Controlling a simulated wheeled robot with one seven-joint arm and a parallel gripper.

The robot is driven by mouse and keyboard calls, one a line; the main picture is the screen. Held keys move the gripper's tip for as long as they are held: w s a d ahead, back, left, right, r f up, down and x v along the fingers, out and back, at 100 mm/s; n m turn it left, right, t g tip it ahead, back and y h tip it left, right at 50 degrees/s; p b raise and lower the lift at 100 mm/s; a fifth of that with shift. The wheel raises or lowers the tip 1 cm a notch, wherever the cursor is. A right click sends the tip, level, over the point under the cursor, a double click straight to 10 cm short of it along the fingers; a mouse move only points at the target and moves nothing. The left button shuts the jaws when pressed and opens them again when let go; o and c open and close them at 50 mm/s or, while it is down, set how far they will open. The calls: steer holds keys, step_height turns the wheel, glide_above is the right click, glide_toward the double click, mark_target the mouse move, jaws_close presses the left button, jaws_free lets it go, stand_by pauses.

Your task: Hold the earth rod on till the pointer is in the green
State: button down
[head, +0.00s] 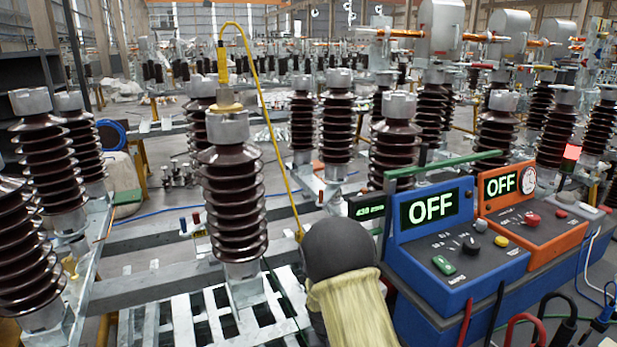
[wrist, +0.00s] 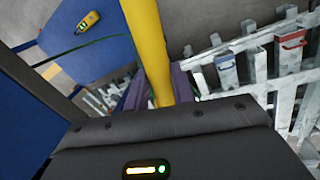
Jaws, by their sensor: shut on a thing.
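The yellow earth rod (head: 275,140) rises from beside my arm, bends over at the top and comes down to a yellow end piece on the metal cap (head: 227,125) of a brown ribbed insulator (head: 234,195). The end piece appears to touch the cap. In the wrist view my gripper (wrist: 155,92) is shut on the rod (wrist: 145,40), a purple finger on each side. My arm hides the gripper in the head view. A white dial (head: 528,180) sits on the orange box (head: 540,220); its pointer is too small to read.
A blue box (head: 455,255) reading OFF stands right of my arm; the orange box also reads OFF. Other insulators stand close on both sides. A pale slatted frame (head: 140,325) lies below. Red and black leads (head: 520,325) are at lower right.

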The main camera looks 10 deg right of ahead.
steer(key=shift+a+r, duration=0.2)
steer(key=s+a+r+n+p, duration=0.1)
steer(key=s+a+r+p, duration=0.2)
steer(key=s+r+p, duration=0.3)
steer(key=s+a+r+n+p, duration=0.1)
steer(key=s+a+r+p, duration=0.2)
steer(key=r+p, duration=1.4)
steer(key=s+a+r+n+p, duration=0.1)
steer(key=s+r+p, duration=0.8)
steer(key=r, duration=2.7)
steer(key=a+p, duration=0.2)
steer(key=p, duration=0.1)
steer(key=shift+s+a+r+n+g, duration=0.15)
steer(key=shift+a+r+n+g, duration=0.05)
steer(key=shift+r+n+g, duration=0.1)
steer(key=shift+f, duration=0.1)
steer(key=w+a+p, duration=0.2)
steer(key=w+a, duration=0.1)
steer(key=w, duration=0.6)
steer(key=shift+w, duration=0.35)
steer(key=shift+w+a+p, duration=0.25)
steer(key=shift+w+p, duration=0.45)
steer(key=shift+w, duration=0.3)
